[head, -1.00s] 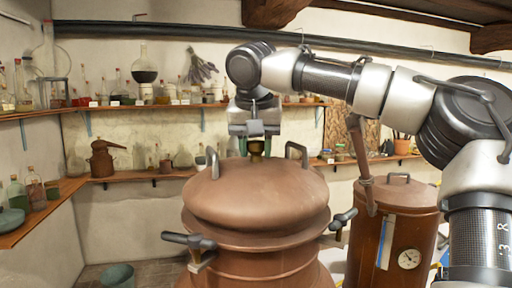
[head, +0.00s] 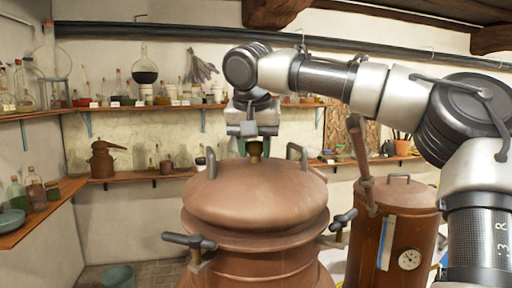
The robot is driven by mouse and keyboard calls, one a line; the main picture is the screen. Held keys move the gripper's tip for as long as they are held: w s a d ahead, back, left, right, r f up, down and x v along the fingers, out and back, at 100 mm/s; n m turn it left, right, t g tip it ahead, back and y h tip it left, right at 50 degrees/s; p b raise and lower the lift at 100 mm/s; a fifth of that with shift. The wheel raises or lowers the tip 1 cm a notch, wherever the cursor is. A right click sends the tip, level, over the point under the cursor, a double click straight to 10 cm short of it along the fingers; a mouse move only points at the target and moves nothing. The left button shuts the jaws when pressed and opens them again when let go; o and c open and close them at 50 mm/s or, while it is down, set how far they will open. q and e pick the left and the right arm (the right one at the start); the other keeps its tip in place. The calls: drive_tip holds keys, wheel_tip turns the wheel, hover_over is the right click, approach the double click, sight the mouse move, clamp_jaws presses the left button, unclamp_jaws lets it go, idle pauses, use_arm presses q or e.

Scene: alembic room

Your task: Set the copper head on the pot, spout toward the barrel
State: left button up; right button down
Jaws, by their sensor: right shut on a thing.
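The copper head (head: 255,195) is a broad dome with a grey handle on each side and a brass knob (head: 255,149) on top. It is over the copper pot (head: 256,264), level and centred; I cannot tell whether it rests fully on the rim. My right gripper (head: 254,133) points down above the dome, shut on the brass knob. The copper barrel (head: 398,232) stands to the right, with a dial on its front. A bent copper pipe (head: 361,160) comes down at the barrel; my arm hides where it begins, so I cannot tell whether it is the spout.
Dark-handled clamps (head: 190,241) stick out at the pot's left and right (head: 344,219). Shelves along the back wall (head: 150,177) hold bottles, flasks and a small copper still (head: 103,158). A green bucket (head: 117,276) stands on the floor at left. My right arm crosses above the barrel.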

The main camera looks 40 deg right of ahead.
drive_tip(key=c, duration=0.9)
unclamp_jaws()
drive_tip(key=shift+r, duration=0.1)
drive_tip(key=shift+o, duration=1.4)
drive_tip(key=shift+s, duration=0.2)
drive_tip(key=shift+w, duration=0.1)
drive_tip(key=shift+a+r, duration=0.1)
drive_tip(key=shift+r, duration=0.2)
drive_tip(key=v, duration=1)
drive_tip(key=shift+b, duration=0.35)
